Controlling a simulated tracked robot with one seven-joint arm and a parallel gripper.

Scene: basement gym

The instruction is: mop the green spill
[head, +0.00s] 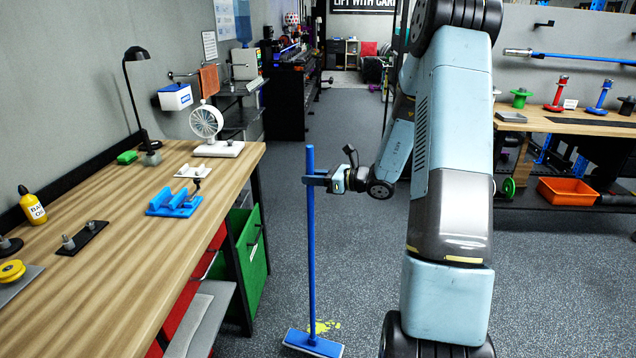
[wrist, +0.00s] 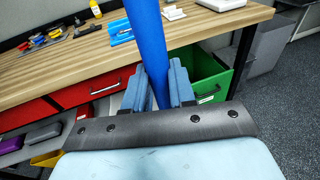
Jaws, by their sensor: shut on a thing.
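A blue mop stands nearly upright on the grey floor in the head view, with a long blue handle (head: 311,245) and a flat blue head with a pale edge (head: 314,344). My gripper (head: 316,180) is shut on the upper part of the handle. The wrist view shows the blue handle (wrist: 148,35) between the two fingers (wrist: 158,88). The yellow-green spill (head: 325,326) lies on the floor just behind the mop head, which hides part of it. The wrist view does not show the spill or the mop head.
A wooden workbench (head: 130,270) with a fan (head: 207,122), a lamp and small tools runs along the left. Its green drawer (head: 250,250) is close to the mop. Another bench (head: 560,120) stands at right, with an orange bin (head: 568,192) below. The floor (head: 345,240) between is open.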

